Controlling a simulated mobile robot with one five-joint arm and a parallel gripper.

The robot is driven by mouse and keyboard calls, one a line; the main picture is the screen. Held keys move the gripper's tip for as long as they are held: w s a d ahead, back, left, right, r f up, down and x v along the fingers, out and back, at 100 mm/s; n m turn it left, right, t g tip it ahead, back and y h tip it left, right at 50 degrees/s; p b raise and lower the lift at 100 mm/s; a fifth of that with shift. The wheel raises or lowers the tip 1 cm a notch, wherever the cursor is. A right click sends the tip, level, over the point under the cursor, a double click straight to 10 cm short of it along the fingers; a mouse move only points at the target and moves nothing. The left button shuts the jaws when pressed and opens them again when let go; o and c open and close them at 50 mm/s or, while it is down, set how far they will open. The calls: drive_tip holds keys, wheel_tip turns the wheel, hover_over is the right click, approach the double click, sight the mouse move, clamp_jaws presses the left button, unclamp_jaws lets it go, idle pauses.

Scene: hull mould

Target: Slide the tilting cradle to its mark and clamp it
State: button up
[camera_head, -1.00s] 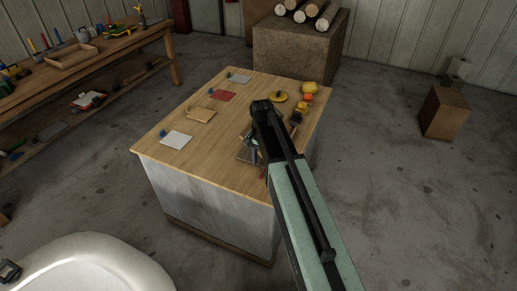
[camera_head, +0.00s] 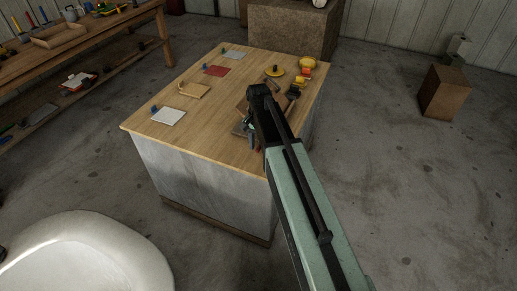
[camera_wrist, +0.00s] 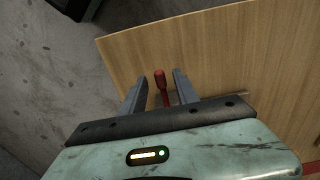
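My gripper (camera_wrist: 158,90) is open in the wrist view. A red handle with a rounded end (camera_wrist: 160,80) stands between its two grey fingers, with a gap on each side. The handle's lower part is hidden behind the gripper body. In the head view my arm covers much of the work area at the right of the bench. A brown piece (camera_head: 242,106) and a dark grey plate edge (camera_head: 237,131) show beside the arm; I cannot tell which is the tilting cradle. The mark is not clearly visible.
A brown box (camera_head: 444,92) stands on the floor at right.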

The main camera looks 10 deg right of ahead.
clamp_jaws()
drive_tip(key=shift+s, duration=0.1)
idle(1.1)
